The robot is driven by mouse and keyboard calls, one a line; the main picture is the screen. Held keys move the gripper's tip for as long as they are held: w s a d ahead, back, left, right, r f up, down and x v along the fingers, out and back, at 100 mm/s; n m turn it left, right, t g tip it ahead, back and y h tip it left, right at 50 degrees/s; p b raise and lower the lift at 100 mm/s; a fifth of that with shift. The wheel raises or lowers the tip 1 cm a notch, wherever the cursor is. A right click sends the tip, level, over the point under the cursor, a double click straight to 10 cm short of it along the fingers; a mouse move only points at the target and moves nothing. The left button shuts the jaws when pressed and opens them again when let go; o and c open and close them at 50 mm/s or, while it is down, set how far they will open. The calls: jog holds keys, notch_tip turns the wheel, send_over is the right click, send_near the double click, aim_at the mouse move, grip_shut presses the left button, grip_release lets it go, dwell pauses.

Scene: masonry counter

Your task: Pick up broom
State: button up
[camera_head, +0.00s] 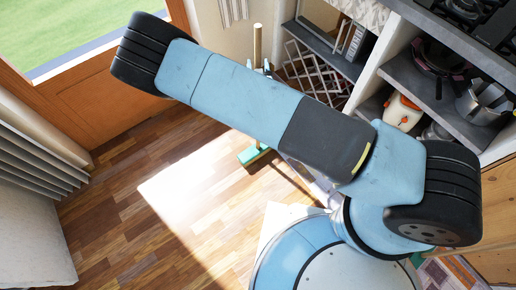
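A broom stands upright near the wall at the top middle of the head view. The upper part of its wooden handle (257,45) shows above my blue arm. Its green head (253,154) rests on the floor below my arm. The middle of the handle is hidden behind my arm. My arm crosses the view from lower right to upper left, in front of the broom.
A wooden door (120,105) with a glass pane is at upper left. Open shelves (465,115) with pots stand at right, and a lattice rack (318,75) is beside the broom. A radiator (35,160) is at left. The sunlit wooden floor (160,205) is clear.

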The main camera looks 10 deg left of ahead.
jog(key=shift+c, duration=0.5)
jog(key=c, duration=0.9)
jog(key=shift+r, duration=0.1)
jog(key=shift+c, duration=0.2)
